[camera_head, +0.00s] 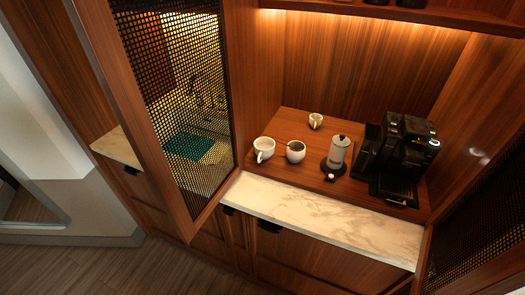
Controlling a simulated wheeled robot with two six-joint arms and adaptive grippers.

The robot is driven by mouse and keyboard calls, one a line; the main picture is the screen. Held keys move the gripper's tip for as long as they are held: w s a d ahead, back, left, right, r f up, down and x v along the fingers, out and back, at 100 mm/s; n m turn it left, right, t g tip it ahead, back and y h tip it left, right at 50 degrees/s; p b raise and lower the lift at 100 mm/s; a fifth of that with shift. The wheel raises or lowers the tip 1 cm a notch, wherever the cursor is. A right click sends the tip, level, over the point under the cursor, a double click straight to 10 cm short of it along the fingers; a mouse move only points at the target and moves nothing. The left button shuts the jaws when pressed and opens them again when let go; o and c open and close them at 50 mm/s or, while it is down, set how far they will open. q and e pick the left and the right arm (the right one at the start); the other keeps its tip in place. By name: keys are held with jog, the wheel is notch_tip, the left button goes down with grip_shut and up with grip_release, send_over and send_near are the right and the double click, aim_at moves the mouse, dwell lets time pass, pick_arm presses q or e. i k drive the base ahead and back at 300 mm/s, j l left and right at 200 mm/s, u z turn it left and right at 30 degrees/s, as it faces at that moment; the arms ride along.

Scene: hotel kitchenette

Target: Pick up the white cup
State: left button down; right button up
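Three white cups stand on the wooden counter (300,180) inside the cabinet niche. A white cup (265,144) with a handle towards the front is at the far left. Beside it, to the right, is a rounder white cup (296,155) with something dark inside or at its rim. A smaller white cup (315,122) stands further back. I cannot tell which one the task means. Neither gripper is in view.
A white pot (338,152) stands on a dark round base right of the cups. A black coffee machine (404,155) is further right. A mesh door (180,90) stands open at left; another mesh panel (478,225) is at right. The marble ledge (320,218) is clear.

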aim_at(264, 147)
jog(key=k+j+u, duration=0.2)
jog(key=u, duration=0.25)
jog(key=k+j+u, duration=0.15)
jog(key=j+u, duration=0.3)
jog(key=k+l, duration=0.05)
